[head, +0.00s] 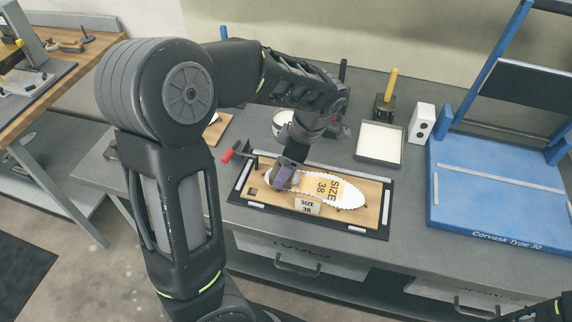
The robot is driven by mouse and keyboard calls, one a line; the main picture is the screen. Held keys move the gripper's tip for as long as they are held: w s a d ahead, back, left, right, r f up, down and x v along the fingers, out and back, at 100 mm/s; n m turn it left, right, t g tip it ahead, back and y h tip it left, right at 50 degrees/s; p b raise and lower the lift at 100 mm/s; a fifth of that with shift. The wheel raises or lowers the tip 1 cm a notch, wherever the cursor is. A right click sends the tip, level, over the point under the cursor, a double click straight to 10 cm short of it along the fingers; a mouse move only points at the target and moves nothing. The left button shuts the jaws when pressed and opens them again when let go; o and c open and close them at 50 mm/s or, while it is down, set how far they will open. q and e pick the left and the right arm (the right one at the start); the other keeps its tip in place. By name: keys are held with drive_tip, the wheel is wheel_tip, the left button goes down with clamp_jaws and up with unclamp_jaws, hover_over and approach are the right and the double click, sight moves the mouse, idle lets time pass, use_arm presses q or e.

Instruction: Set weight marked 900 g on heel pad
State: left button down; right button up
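An insole (346,194) with a scalloped white edge and a tan middle marked "SIZE 38" lies on a wooden board (376,206) in a dark frame. My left gripper (284,184) points down at the insole's left end, the likely heel end. A grey-purple block-like shape is at its fingertips, over or on that end. I cannot tell whether this is the weight, and no 900 g marking is readable. The heel pad is mostly hidden by the gripper. Only part of my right arm shows at the bottom right corner.
A small "SIZE 38" sign (307,205) stands at the board's front. A red-handled part (229,156) sticks out at its left. Behind are a white bowl (283,122), a shallow tray (379,143) and a white box (422,123). A blue stand (492,190) fills the right.

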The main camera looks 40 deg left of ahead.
use_arm(q)
drive_tip(key=shift+c, duration=1.1)
unclamp_jaws()
drive_tip(key=shift+r, duration=0.15)
drive_tip(key=shift+w+d+r, duration=0.1)
drive_tip(key=shift+d+r, duration=0.05)
drive_tip(key=shift+r, duration=0.2)
drive_tip(key=s+p+v, duration=0.1)
drive_tip(key=v, duration=1)
drive_tip(key=shift+w, duration=0.4)
